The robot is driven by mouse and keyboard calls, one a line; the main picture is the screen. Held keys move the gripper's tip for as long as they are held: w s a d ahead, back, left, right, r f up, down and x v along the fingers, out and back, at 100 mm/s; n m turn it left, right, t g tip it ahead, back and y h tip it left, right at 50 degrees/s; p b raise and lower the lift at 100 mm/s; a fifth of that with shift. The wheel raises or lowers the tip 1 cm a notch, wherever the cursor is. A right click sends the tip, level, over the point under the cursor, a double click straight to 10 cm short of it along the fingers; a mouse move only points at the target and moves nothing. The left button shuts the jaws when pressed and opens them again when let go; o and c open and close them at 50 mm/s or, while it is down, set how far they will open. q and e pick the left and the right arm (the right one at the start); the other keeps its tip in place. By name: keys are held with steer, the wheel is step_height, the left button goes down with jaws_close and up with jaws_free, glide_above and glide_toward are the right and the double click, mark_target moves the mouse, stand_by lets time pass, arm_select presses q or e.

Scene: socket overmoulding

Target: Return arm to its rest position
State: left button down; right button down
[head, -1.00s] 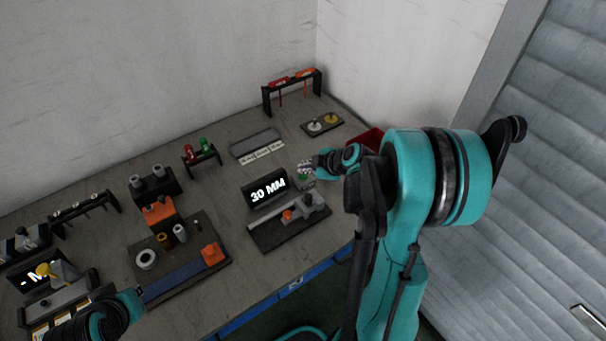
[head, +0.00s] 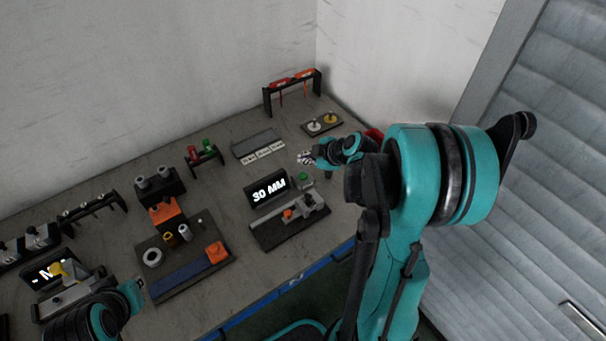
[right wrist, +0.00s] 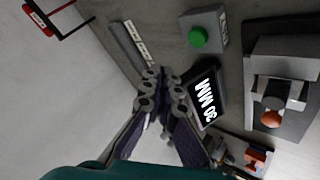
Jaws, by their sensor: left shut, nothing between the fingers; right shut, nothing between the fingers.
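My right arm comes in from the right in the head view, and its gripper (head: 306,159) is above the table near the green button box (head: 304,179). In the right wrist view the right gripper (right wrist: 163,77) has its fingers together with nothing between them. The green button box (right wrist: 206,36) and the 30 MM display (right wrist: 203,98) lie beyond it there, apart from the fingers. My left gripper (head: 136,287) is at the lower left in the head view, at the front edge of the table. It is small, shut and empty.
The grey table (head: 235,225) carries a 30 MM display (head: 267,190), a gauge block (head: 290,220) and a fixture plate with a blue strip (head: 187,277). A tool rack (head: 293,88) stands at the back by the wall. A red bin (head: 374,134) is partly behind my right arm.

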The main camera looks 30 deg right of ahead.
stand_by(0.5)
steer(key=shift+s+a+r, duration=0.1)
steer(key=shift+a+r, duration=0.1)
steer(key=shift+a, duration=0.15)
steer(key=s+a+r+m+h, duration=0.1)
steer(key=s+a+r+m, duration=0.2)
steer(key=s+a+m, duration=0.3)
steer(key=s+a+r+m+g+h, duration=0.1)
steer(key=s+a+r+m, duration=0.3)
steer(key=s+a, duration=0.5)
steer(key=s+m, duration=0.2)
steer(key=s, duration=0.1)
steer(key=shift+r+g+h, duration=0.2)
steer(key=shift+g+h, duration=0.1)
steer(key=shift+d, duration=0.1)
